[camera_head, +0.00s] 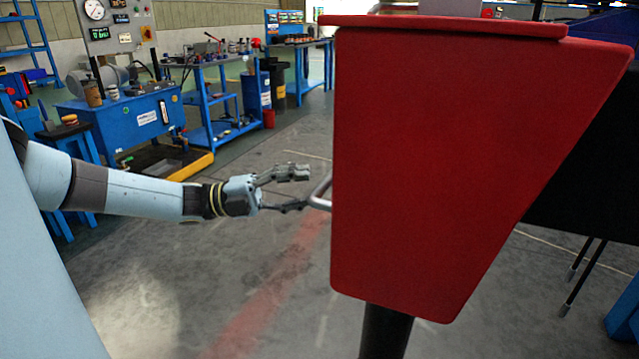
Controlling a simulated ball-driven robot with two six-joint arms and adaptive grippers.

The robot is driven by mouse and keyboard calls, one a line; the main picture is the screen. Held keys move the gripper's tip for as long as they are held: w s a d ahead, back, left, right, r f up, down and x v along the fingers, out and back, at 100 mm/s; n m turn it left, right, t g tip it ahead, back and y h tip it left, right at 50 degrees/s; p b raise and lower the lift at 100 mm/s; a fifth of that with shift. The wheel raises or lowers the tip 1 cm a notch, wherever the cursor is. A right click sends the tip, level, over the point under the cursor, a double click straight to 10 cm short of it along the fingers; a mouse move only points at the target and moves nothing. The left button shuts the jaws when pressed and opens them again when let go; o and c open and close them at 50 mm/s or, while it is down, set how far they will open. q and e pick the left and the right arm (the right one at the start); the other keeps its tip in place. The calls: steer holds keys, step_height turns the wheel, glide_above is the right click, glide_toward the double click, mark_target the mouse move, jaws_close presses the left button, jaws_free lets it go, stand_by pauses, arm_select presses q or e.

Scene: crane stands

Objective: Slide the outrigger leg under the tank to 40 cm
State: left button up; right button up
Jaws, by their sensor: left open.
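A large red tapered body (440,170) fills the middle right, close to me. A grey curved metal handle (321,190) sticks out from its left side. A dark round post (385,332) stands below it and runs out of the picture. I cannot tell which part is the outrigger leg, and no 40 cm scale shows. My left gripper (304,189) comes in from the left and is open. One finger is above and one below the level of the handle, with their tips close to it. I cannot tell whether they touch. My right gripper is not in view.
A blue pump bench (120,122) with a gauge panel (115,25) stands at the left, with a yellow-edged tray (175,160) below. Blue workbenches (215,100) stand behind. A black panel (590,160) is at the right. The grey floor under my left arm is clear.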

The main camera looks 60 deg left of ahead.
arm_select(q)
steer(key=v, duration=0.7)
steer(key=shift+s, duration=0.2)
